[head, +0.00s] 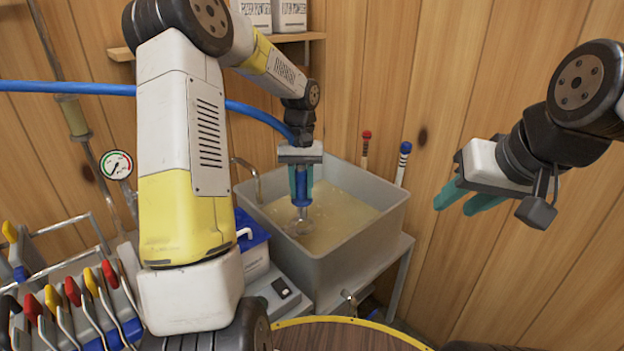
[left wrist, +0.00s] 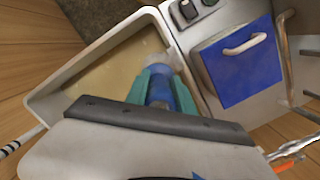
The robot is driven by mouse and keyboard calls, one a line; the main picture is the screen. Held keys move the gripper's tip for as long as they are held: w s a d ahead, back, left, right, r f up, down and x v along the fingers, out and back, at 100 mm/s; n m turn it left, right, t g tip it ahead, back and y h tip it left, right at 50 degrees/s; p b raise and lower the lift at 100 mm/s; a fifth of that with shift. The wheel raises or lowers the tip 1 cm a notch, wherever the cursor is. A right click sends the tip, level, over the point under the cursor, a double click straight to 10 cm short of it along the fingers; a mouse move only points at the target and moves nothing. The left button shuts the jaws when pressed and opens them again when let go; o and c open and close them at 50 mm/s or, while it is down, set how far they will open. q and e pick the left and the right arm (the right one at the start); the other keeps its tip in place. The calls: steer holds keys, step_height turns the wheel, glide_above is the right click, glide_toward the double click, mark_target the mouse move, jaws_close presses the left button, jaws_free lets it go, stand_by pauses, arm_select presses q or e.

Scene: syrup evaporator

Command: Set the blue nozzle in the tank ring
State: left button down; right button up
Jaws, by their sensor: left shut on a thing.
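My left gripper (head: 301,176) is shut on the blue nozzle (head: 302,190) and holds it upright over the grey tank (head: 362,245), which has cloudy tan liquid in it. The blue hose (head: 262,116) runs in from the left towards the nozzle. The ring (head: 299,228) shows faintly at the nozzle's lower end; I cannot tell whether the nozzle is inside it. In the left wrist view the nozzle (left wrist: 160,92) is between the teal fingers (left wrist: 172,88), and its tip is partly hidden. My right gripper (head: 462,200) is empty, off to the right by the wall, its teal fingers apart.
A blue-lidded box (head: 250,232) stands left of the tank. Several tools with coloured handles (head: 80,295) hang in a rack at lower left. A round brown table (head: 340,337) is in front.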

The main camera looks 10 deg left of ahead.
mark_target(302, 219)
arm_select(q)
steer(key=shift+f, duration=2.5)
steer(key=shift+f, duration=0.1)
steer(key=shift+f, duration=1.45)
steer(key=c, duration=1)
jaws_free()
steer(key=shift+o, duration=0.3)
steer(key=o, duration=0.6)
